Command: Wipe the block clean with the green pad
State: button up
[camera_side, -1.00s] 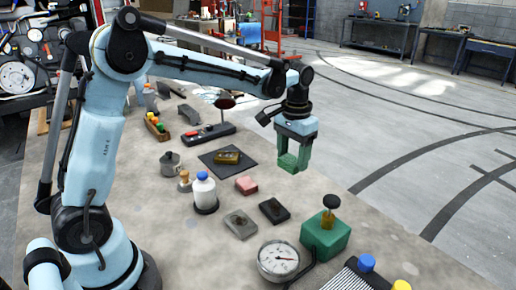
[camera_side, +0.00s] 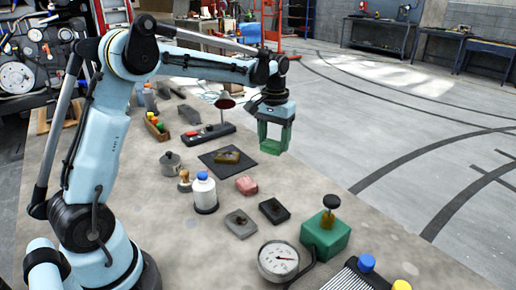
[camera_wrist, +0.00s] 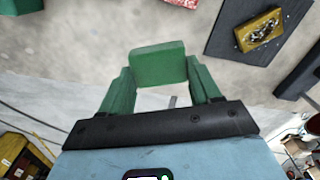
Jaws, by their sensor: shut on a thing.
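The block (camera_side: 227,157) is yellow with dark smudges on its top. It lies on a black mat (camera_side: 213,168) in the middle of the bench. In the wrist view the block (camera_wrist: 262,28) is at the upper right, on the mat (camera_wrist: 232,14). My gripper (camera_side: 273,147) has green fingers and hangs above the bench, to the right of the block and apart from it. In the wrist view, the green pad (camera_wrist: 158,65) sits between the fingertips of my gripper, which is shut on it. In the side view the pad is hard to tell from the fingers.
Pink (camera_side: 247,185), grey (camera_side: 240,222) and black (camera_side: 274,210) pads lie nearer the camera than the mat. A white bottle with a blue cap (camera_side: 204,192) stands left of them. A green box with a knob (camera_side: 325,235) and a gauge (camera_side: 278,260) are in front.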

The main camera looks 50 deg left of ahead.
jog(key=s+a+n, duration=0.2)
jog(key=a+n, duration=0.3)
jog(key=a, duration=1)
jog(key=shift+f, duration=3.8)
jog(key=shift+s+a+f, duration=0.35)
jog(key=shift+s+f, duration=0.05)
jog(key=shift+f, duration=0.05)
jog(key=shift+c, duration=0.4)
jog(key=shift+s+a+f, duration=0.1)
jog(key=shift+s+a, duration=2.05)
jog(key=w+d, duration=0.5)
notch_tip(320, 180, up, 8)
